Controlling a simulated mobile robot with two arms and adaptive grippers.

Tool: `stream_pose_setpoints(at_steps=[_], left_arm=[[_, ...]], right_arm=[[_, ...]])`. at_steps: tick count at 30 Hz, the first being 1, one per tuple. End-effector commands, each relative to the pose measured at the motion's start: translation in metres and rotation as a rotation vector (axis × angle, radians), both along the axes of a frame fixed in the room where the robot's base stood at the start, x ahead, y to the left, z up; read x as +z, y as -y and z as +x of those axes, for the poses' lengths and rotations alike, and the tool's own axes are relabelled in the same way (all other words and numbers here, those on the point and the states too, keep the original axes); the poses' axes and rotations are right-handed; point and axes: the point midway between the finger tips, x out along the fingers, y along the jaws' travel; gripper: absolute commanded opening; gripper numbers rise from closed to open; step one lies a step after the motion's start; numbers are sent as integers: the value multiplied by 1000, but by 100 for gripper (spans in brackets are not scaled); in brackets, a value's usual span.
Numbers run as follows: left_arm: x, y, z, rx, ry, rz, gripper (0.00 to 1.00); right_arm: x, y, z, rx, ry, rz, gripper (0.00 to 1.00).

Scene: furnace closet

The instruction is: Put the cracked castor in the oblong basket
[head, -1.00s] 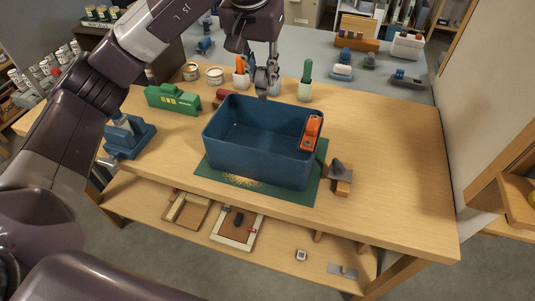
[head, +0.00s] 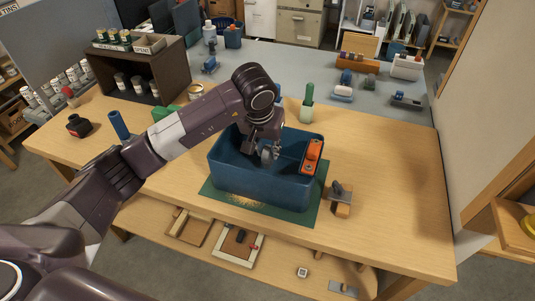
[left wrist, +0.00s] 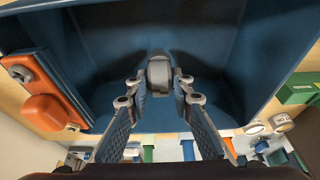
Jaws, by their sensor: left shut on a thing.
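The oblong basket (head: 260,186) is a deep blue, open bin on a green mat (head: 310,207) on the wooden bench. My left gripper (head: 269,153) reaches down into the basket's opening from above. It is shut on the castor (left wrist: 159,75), a small grey wheel that shows between the fingertips in the left wrist view. The dark blue inside of the basket (left wrist: 205,55) lies behind it in that view. I cannot see the crack on the castor, or tell whether it touches the basket floor. My right gripper is out of view.
A wooden block with a grey metal piece (head: 340,198) stands right of the mat. A green-handled item (head: 307,103) stands behind the basket. The bench's right side is clear.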

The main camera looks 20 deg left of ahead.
Motion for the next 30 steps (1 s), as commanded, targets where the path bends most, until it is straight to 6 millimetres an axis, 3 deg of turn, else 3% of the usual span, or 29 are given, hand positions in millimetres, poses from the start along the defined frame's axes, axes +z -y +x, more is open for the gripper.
stream_pose_setpoints(at_steps=[6,18,19,23,30], left_arm=[[-26,1,-1,0,-2,-1,0],[-33,0,0,-1,0,0,0],[-31,0,0,0,-1,0,23],[-31,0,0,0,-1,0,37],[-31,0,0,0,-2,0,38]], right_arm=[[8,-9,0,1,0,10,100],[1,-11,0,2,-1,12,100],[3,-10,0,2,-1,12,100],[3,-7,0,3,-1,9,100],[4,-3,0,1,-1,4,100]])
